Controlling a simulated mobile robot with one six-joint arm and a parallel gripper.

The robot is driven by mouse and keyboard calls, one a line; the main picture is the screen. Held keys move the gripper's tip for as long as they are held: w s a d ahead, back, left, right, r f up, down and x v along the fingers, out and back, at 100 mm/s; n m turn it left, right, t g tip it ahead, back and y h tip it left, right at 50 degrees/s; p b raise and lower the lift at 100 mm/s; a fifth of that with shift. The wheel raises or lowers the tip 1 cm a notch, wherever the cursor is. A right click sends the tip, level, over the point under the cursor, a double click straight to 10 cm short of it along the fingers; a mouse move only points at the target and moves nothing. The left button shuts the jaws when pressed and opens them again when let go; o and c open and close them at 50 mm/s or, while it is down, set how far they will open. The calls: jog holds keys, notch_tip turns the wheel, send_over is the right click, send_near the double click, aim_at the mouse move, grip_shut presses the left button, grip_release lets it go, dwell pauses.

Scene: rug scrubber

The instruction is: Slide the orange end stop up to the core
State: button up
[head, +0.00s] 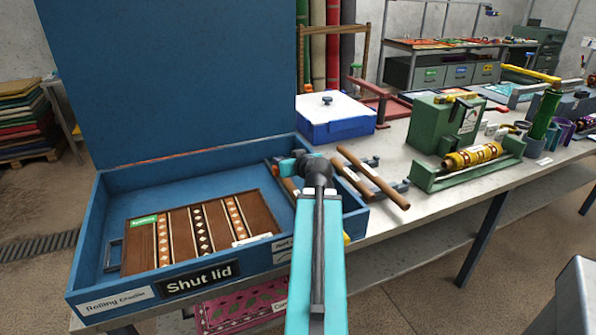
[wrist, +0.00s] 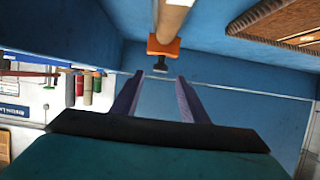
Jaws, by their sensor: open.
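In the wrist view, the orange end stop (wrist: 164,46) is a small block at the end of a pale tan rod, which looks like the core (wrist: 173,18). I cannot tell whether they touch or a small gap lies between them. A small dark and grey tab (wrist: 160,67) sticks out from the stop toward me. My gripper (wrist: 159,77) is open, with its two purple-grey fingers on either side of the line to this tab and nothing clearly between them.
The blue box (head: 200,274) has its tall lid (head: 170,75) raised behind. A patterned wooden panel (head: 190,235) lies in its left part, and box walls stand close around my gripper. Wooden rods (head: 372,178) lie to the right, with a green roller machine (head: 445,122) beyond.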

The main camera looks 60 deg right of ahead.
jog(key=shift+s+a+b, duration=0.15)
jog(key=shift+s+b, duration=0.05)
jog(key=shift+b, duration=0.4)
jog(key=shift+s+a+b, duration=0.15)
jog(key=shift+s+b, duration=0.15)
jog(key=shift+b, duration=0.6)
jog(key=b+v, duration=0.2)
jog(key=b, duration=0.7)
jog(key=shift+s+a+r+b, duration=0.2)
jog(key=shift+s+b, duration=0.1)
jog(key=shift+b+v, duration=0.8)
jog(key=shift+v, duration=0.7)
jog(key=shift+b+v, duration=1.3)
jog(key=shift+r, duration=0.1)
